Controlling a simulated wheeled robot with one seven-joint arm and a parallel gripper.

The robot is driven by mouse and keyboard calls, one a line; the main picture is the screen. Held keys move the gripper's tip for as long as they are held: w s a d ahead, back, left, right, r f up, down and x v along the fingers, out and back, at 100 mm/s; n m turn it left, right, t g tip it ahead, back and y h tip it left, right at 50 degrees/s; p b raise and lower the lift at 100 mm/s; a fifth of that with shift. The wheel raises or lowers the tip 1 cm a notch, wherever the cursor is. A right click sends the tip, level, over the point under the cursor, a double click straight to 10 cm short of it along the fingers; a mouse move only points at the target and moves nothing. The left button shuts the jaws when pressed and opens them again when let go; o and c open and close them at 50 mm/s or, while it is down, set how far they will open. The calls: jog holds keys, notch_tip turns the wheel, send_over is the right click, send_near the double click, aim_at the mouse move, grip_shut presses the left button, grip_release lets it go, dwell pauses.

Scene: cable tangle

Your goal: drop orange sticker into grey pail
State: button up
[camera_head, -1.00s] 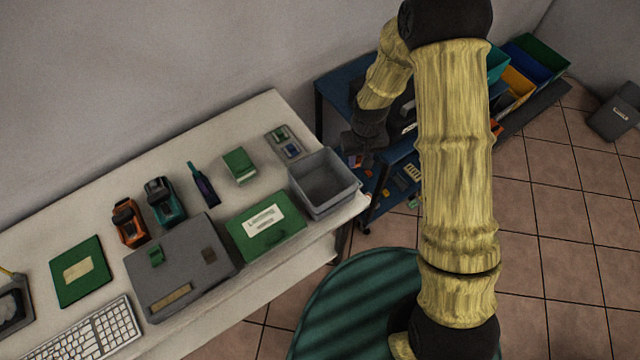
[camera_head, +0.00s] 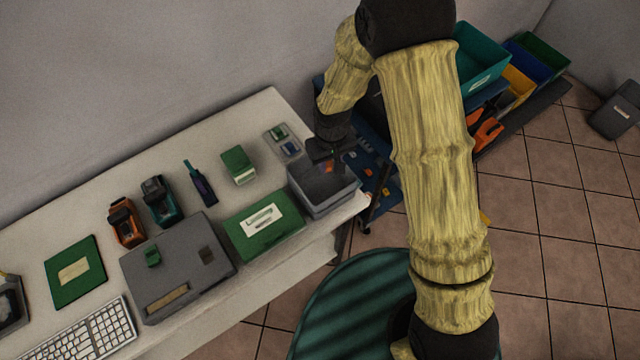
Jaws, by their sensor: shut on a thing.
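The grey pail (camera_head: 325,201) is an open square bin at the right end of the white table. My gripper (camera_head: 328,164) is over the pail's back part, pointing down, with its tips at about the opening. It is shut on the small orange sticker (camera_head: 329,168), of which only a bit shows. I cannot tell how far below the rim the sticker is. My gripper's fingers are dark and small in this view, and my arm comes down from the upper right.
A green box with a white label (camera_head: 262,219) stands just left of the pail. A small tray with green and blue pieces (camera_head: 284,141) lies behind it. A blue cart (camera_head: 375,165) is to the right, with colored bins (camera_head: 481,62) behind my arm.

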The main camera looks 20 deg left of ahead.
aim_at(330, 170)
jog(key=shift+f+b, duration=1)
jog(key=shift+f, duration=0.85)
jog(key=o, duration=0.9)
jog(key=shift+r, duration=0.15)
notch_tip(330, 170, up, 17)
jog(key=shift+s+r+b, duration=0.1)
jog(key=shift+b, duration=0.95)
